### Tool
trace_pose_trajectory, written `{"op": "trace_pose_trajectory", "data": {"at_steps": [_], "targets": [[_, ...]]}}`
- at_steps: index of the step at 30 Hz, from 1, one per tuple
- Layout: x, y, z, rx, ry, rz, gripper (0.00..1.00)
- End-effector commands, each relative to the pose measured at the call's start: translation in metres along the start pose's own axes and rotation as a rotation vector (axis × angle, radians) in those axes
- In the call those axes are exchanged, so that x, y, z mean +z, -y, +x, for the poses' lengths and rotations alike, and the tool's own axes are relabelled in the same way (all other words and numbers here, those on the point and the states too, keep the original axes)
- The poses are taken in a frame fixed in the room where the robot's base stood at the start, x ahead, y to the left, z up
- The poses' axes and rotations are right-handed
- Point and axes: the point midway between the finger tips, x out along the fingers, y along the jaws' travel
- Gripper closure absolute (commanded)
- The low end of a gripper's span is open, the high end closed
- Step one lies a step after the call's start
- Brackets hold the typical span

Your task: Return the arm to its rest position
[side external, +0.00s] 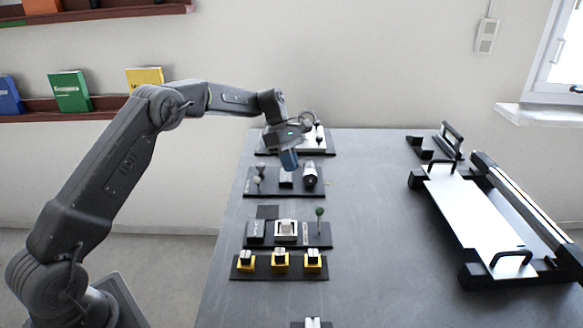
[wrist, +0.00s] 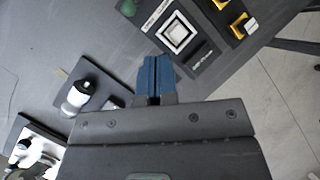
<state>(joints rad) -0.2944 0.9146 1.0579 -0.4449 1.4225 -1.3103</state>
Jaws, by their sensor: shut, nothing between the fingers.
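My gripper (side external: 289,160) hangs at the end of my arm above the far left part of the dark table (side external: 365,200). It points down and a little tilted. Its blue fingers also show in the wrist view (wrist: 155,80), pressed together with nothing between them. In the side view it is over or close to a black panel (side external: 250,186) with a grey-white cylinder (side external: 309,175); it looks apart from the parts, though the exact height cannot be told.
A panel with a square switch (side external: 286,229) and green-knobbed lever (side external: 319,212) lies nearer, then a panel with yellow-based switches (side external: 280,262). A white plate in a black frame (side external: 478,215) lies at the right. The table's middle is clear. Wall shelves (side external: 45,105) hold books.

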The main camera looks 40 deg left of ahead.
Motion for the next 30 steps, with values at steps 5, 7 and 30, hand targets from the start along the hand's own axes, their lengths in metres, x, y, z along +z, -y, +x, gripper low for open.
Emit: {"op": "trace_pose_trajectory", "data": {"at_steps": [5,7,30], "targets": [[0.001,0.001,-0.001,0.002,-0.001,0.003,1.00],[0.005,0.004,-0.005,0.009,-0.009,0.023,1.00],[0.111,0.248,-0.091,0.170,-0.488,1.126,1.00]]}}
